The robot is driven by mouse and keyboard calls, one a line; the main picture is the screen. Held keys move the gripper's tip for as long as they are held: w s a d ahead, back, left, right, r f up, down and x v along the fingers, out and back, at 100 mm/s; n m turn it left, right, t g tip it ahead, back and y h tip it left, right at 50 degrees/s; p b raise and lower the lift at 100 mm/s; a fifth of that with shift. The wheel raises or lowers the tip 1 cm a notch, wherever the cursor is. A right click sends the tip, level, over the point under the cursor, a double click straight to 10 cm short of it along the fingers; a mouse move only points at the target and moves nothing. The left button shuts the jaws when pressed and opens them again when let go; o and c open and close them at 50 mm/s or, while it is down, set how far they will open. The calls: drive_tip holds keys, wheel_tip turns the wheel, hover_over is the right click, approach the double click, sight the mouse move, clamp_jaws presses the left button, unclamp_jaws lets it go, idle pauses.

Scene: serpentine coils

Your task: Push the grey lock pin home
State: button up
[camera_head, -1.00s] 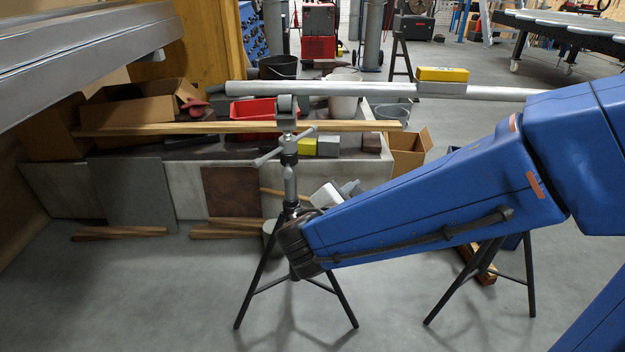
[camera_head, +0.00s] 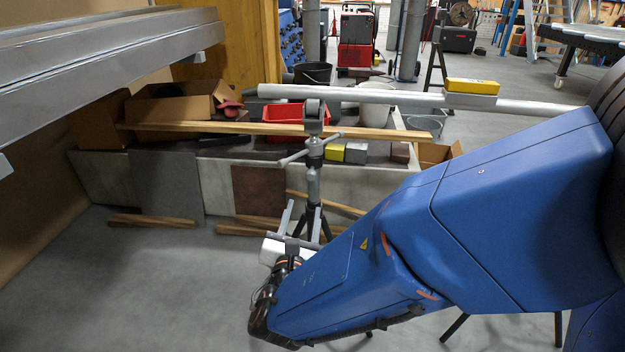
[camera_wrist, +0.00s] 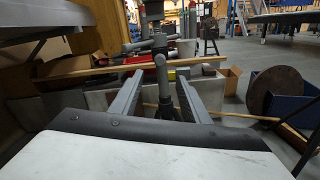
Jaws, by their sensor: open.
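A black tripod stand (camera_head: 314,215) with a grey post (camera_head: 313,184) and a grey crossbar handle (camera_head: 314,149) stands in the middle of the head view. A roller head (camera_head: 313,112) tops it. I cannot make out for sure which grey part is the lock pin. My gripper (camera_head: 301,216) is open, pointing up and away, in front of and below the handle. In the wrist view, my gripper (camera_wrist: 160,75) has a grey round-ended rod (camera_wrist: 161,72) showing between its two fingers, beyond them. I see nothing held, and cannot tell any contact.
A long pale pipe (camera_head: 400,95) with a yellow block (camera_head: 472,86) runs above. A wooden plank (camera_head: 220,127) passes by the stand. A red bin (camera_head: 283,116) and cardboard boxes (camera_head: 165,108) stand behind. A metal beam (camera_head: 110,45) juts in from upper left. The floor at lower left is clear.

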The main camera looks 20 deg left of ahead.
sight(311, 177)
drive_tip(key=x, duration=1.4)
drive_tip(key=shift+w, duration=0.35)
